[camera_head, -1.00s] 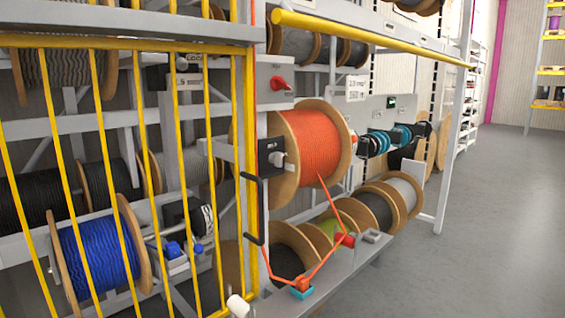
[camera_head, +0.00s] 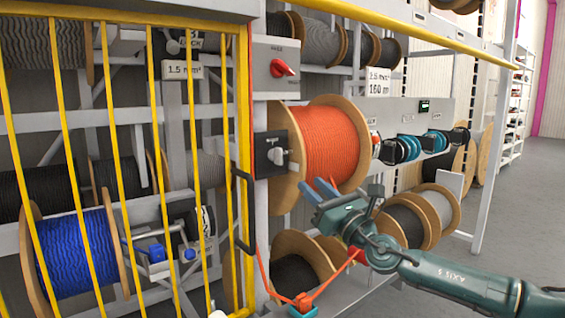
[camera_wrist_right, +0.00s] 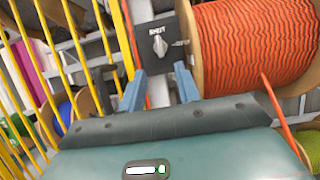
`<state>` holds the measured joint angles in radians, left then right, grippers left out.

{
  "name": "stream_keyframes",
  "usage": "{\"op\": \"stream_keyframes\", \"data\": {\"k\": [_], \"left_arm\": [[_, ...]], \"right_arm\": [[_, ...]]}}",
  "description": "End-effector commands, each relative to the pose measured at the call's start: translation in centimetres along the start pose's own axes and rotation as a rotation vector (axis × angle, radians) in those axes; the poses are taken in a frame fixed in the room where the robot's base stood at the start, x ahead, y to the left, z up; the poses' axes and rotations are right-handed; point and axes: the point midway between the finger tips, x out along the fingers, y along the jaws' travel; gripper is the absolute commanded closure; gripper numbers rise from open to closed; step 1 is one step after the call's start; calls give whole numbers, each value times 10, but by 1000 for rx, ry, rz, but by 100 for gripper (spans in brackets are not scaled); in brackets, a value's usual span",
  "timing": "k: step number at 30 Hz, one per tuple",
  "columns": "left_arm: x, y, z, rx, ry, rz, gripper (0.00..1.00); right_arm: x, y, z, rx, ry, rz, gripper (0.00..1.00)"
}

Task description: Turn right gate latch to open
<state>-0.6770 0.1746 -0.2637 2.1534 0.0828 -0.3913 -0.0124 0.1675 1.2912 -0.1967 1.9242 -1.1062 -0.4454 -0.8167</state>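The gate latch (camera_head: 277,155) is a light grey knob on a black plate, on the post at the right edge of the yellow barred gate (camera_head: 241,120). In the wrist view the knob (camera_wrist_right: 160,44) is ahead of my fingertips, roughly upright on its plate and apart from them. My right gripper (camera_head: 321,190) is in front of the orange reel, to the right of and below the latch; it also shows in the wrist view (camera_wrist_right: 160,82). Its two blue fingers are spread with nothing between them. My left gripper is not in view.
A red rotary switch (camera_head: 281,68) is on a grey box above the latch. The orange cable reel (camera_head: 331,143) stands just right of it. A black gate handle (camera_head: 243,205) and a taut orange cable (camera_head: 262,272) are below. Grey floor is clear at right.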

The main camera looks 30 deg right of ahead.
Motion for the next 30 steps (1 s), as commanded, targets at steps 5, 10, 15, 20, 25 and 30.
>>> {"op": "stream_keyframes", "data": {"k": [5, 10, 15, 20, 25, 30], "left_arm": [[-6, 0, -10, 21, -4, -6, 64], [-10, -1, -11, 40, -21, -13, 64], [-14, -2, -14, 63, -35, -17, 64], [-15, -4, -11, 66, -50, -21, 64], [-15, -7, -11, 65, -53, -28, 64], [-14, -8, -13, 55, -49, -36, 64]], "right_arm": [[19, 0, 4, 9, -3, -2, 67], [43, 0, 4, 11, -2, -3, 67], [71, 1, 3, 11, -1, -1, 67], [97, 1, 1, 12, 0, -1, 67], [117, 1, -1, 11, 1, 0, 67], [126, 2, -2, 9, 4, 2, 67]]}}
